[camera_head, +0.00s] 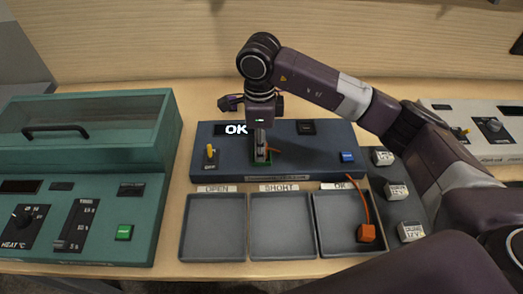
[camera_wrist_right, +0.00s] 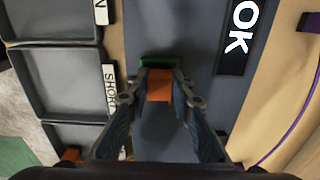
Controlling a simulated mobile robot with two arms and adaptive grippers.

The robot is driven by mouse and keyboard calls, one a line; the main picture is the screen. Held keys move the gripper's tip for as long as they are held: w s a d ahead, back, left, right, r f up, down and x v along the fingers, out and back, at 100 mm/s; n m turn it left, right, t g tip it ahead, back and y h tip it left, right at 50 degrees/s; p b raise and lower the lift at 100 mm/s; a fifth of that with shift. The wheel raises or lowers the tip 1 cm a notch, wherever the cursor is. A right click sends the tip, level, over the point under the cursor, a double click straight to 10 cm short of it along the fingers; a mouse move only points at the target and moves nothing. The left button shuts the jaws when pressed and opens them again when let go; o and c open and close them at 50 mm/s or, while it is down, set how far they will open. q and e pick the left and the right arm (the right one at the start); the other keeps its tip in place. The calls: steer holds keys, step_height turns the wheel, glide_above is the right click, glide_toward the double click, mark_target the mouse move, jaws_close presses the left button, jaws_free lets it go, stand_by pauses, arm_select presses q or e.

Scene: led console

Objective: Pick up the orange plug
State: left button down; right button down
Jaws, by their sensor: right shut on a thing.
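My right gripper (camera_head: 262,152) points down at the green socket (camera_head: 258,162) on the blue console. In the right wrist view its two fingertips (camera_wrist_right: 161,82) are closed on the sides of an orange plug (camera_wrist_right: 160,88). The plug is at the green socket (camera_wrist_right: 160,61); I cannot tell whether it is still seated in it. In the head view the fingers hide most of this plug. Another orange plug (camera_head: 366,233) with an orange cord lies in the tray labelled OK. My left gripper is not in view.
The console display (camera_head: 236,129) reads OK. Trays labelled OPEN (camera_head: 212,254) and SHORT (camera_head: 282,253) are empty. A yellow-tipped lever (camera_head: 210,152) stands left of the socket. A teal heater box (camera_head: 150,110) is at left. Several labelled white blocks (camera_head: 397,190) are at right.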

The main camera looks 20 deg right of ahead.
steer(key=shift+w+r+b, duration=0.1)
steer(key=shift+r+b, duration=0.2)
steer(key=shift+r, duration=0.55)
step_height(320, 180, up, 18)
steer(key=b, duration=0.2)
steer(key=shift+f+b, duration=3.85)
steer(key=shift+f, duration=1.65)
steer(key=shift+s, duration=0.2)
